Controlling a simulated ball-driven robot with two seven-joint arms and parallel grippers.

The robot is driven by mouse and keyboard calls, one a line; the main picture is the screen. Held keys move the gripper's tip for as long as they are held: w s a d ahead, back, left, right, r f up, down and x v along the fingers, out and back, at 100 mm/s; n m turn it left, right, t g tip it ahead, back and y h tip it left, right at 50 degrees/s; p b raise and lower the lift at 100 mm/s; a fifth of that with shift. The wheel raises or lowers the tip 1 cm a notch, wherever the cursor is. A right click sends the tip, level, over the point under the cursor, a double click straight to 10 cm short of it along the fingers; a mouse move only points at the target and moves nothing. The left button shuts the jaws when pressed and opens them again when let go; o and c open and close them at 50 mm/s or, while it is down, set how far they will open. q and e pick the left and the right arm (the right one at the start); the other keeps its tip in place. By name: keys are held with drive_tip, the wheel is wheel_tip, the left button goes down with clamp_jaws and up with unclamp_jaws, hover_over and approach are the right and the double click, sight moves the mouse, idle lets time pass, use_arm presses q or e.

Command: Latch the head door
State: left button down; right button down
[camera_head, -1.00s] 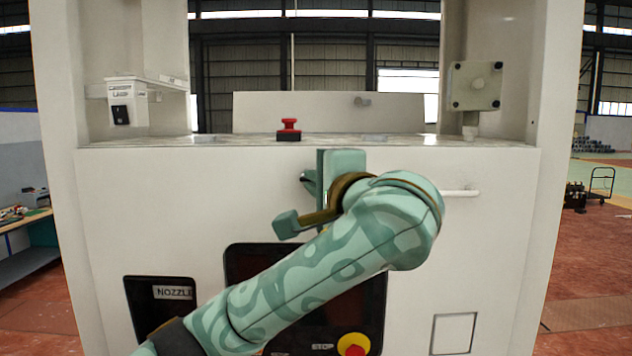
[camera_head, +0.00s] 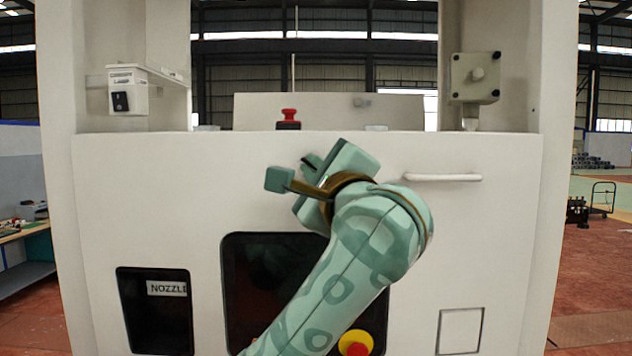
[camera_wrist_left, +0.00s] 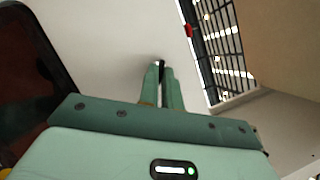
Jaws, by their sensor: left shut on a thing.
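The head door appears to be the broad white front panel (camera_head: 240,180), lying flush below the ledge, with a white bar handle (camera_head: 443,177) at its right. My left gripper (camera_head: 311,162) is at the panel's upper middle, its body tilted and its fingers toward the panel. In the left wrist view its two teal fingers (camera_wrist_left: 162,72) are close together on a small dark piece (camera_wrist_left: 161,68), probably the latch. Most of that piece is hidden by the fingers and wrist. I cannot tell the latch's exact angle. My right gripper is not in view.
A red button (camera_head: 289,117) stands on the ledge just above my gripper. A dark screen (camera_head: 250,290) and a yellow-red stop button (camera_head: 355,344) are below, partly behind my left arm. A switch box (camera_head: 128,97) and a grey box (camera_head: 475,78) flank the opening.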

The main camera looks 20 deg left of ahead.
use_arm(q)
drive_tip(key=m+t+h, duration=0.1)
drive_tip(key=m, duration=0.2)
drive_tip(key=m+t, duration=0.1)
drive_tip(key=m, duration=0.3)
drive_tip(key=shift+a+f+t+h+b, duration=0.2)
drive_tip(key=shift+t+h+b, duration=0.1)
drive_tip(key=shift+t+h, duration=0.1)
drive_tip(key=m+t+h+p, duration=0.1)
drive_tip(key=m, duration=0.2)
drive_tip(key=shift+m+h, duration=0.3)
drive_tip(key=shift+m, duration=0.1)
drive_tip(key=shift+s+a+m+t+h+p, duration=0.1)
drive_tip(key=shift+m+t+h+p, duration=0.3)
drive_tip(key=shift+m, duration=0.7)
drive_tip(key=shift+a+m+t+h+p, duration=0.1)
drive_tip(key=shift+m+t+h+p, duration=0.1)
drive_tip(key=shift+m+h+p, duration=0.65)
drive_tip(key=shift+m+b, duration=0.3)
drive_tip(key=shift+m, duration=0.15)
drive_tip(key=c, duration=1.6)
unclamp_jaws()
